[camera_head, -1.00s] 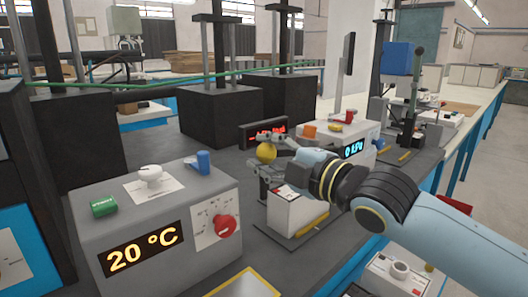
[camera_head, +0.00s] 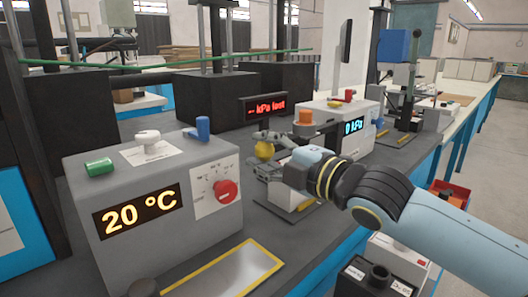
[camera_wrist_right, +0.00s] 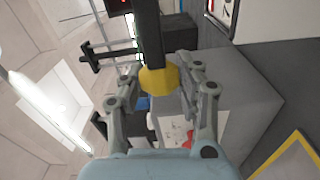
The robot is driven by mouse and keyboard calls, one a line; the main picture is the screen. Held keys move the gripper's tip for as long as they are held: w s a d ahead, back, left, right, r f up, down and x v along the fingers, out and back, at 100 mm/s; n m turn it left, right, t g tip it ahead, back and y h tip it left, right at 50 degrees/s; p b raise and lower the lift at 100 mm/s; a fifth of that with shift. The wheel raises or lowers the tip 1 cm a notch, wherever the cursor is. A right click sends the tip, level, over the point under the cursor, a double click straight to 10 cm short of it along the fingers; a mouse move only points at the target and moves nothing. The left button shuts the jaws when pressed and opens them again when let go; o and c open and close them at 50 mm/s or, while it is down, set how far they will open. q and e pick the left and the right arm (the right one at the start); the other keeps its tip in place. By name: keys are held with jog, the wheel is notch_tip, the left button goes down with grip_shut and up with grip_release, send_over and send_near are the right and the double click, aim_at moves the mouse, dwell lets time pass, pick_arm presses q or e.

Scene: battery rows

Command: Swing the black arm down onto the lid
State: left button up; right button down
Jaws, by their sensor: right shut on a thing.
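The yellow knob (camera_head: 265,149) of the black arm is between the fingers of my right gripper (camera_head: 266,163) in the head view. The wrist view shows the black arm (camera_wrist_right: 150,35) as a dark bar with the yellow knob (camera_wrist_right: 158,80) at its end, gripped by my right gripper (camera_wrist_right: 165,85). A low pale box (camera_head: 290,198) stands under and behind the gripper, partly hidden by it. I cannot make out the lid or whether the arm touches it. My left gripper is not in view.
A grey unit (camera_head: 150,225) showing 20 °C stands close on the left. A red-lit display (camera_head: 264,106) stands behind the gripper. A pale unit with a kPa readout (camera_head: 345,125) stands to the right. A yellow-edged tray (camera_head: 235,272) lies in front.

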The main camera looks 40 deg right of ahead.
jog(key=shift+d+f, duration=0.1)
jog(key=shift+f, duration=0.35)
jog(key=c, duration=1.3)
grip_release()
jog(key=o, duration=0.4)
jog(key=shift+r, duration=0.1)
jog(key=shift+s, duration=0.1)
jog(key=shift+s+d, duration=0.3)
jog(key=shift+s, duration=1.65)
jog(key=shift+s+d, duration=0.25)
jog(key=shift+s, duration=1.75)
jog(key=shift+s+d, duration=0.3)
jog(key=shift+s, duration=1.65)
